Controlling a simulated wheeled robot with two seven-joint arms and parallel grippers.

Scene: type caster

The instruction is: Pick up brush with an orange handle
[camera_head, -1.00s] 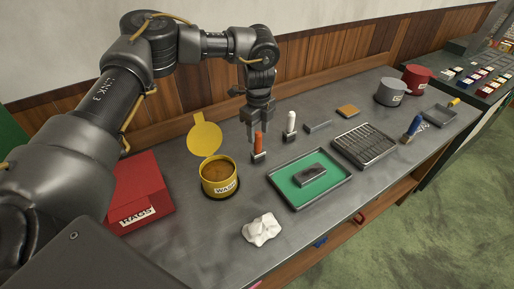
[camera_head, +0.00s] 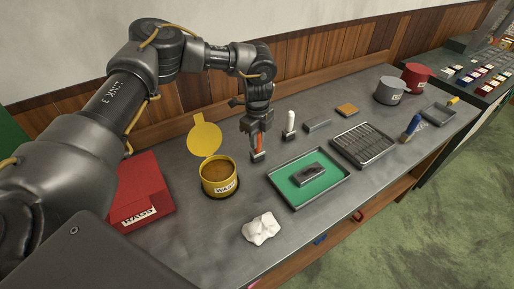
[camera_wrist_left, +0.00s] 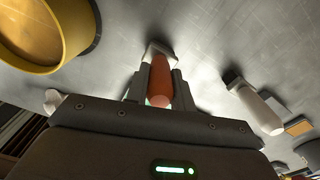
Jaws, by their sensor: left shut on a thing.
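The brush with an orange handle (camera_head: 258,146) stands upright on the grey bench, between the yellow tin and the white-handled brush. My left gripper (camera_head: 256,128) comes down over it from above and is shut on its handle. In the left wrist view the orange handle (camera_wrist_left: 160,82) sits between the two fingers (camera_wrist_left: 158,85), with the brush's base beyond it close to the bench top. I cannot tell whether the base touches the bench. My right gripper is not in view.
An open yellow wax tin (camera_head: 219,178) stands left of the brush, and a white-handled brush (camera_head: 290,124) stands close on its right. A green-lined tray (camera_head: 325,188) lies in front to the right. A red rags box (camera_head: 140,187) is at left. A crumpled white cloth (camera_head: 262,229) lies near the front edge.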

